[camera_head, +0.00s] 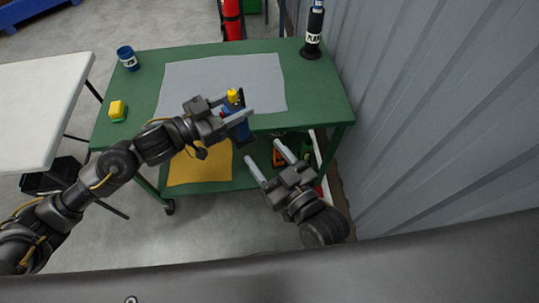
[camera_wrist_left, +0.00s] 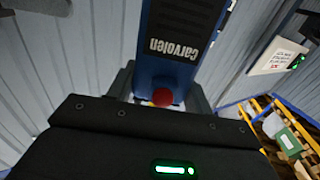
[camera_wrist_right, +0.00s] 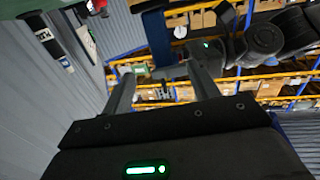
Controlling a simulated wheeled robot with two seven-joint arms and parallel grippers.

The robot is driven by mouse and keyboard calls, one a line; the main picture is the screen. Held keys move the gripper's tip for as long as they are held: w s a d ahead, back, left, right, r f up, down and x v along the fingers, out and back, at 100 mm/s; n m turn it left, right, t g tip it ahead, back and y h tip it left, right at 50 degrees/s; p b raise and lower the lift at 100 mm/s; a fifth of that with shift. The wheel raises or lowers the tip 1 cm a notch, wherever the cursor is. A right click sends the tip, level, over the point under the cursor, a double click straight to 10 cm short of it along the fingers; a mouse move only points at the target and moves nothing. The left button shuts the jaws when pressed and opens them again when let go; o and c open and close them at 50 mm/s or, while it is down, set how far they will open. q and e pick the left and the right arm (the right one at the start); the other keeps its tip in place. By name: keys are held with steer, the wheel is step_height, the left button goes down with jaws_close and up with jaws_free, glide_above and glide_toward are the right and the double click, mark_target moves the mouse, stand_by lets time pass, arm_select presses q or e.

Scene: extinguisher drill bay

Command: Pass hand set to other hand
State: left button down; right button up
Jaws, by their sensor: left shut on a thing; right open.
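In the left wrist view the hand set (camera_wrist_left: 178,45) shows the word "carvolen" and a red button, between the fingers. My right gripper (camera_head: 267,153) is open and empty, below and to the right of the hand set, fingers pointing up towards it. In the right wrist view the blue hand set (camera_wrist_right: 155,38) shows beyond the open fingers, apart from them.
A corrugated wall (camera_head: 430,110) stands close on the right; a white table (camera_head: 40,105) stands left.

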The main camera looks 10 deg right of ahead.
mark_target(243, 126)
steer(key=x, duration=1.2)
arm_select(q)
steer(key=shift+r, duration=0.1)
arm_select(e)
jaws_close()
arm_select(q)
steer(key=c, duration=0.5)
jaws_free()
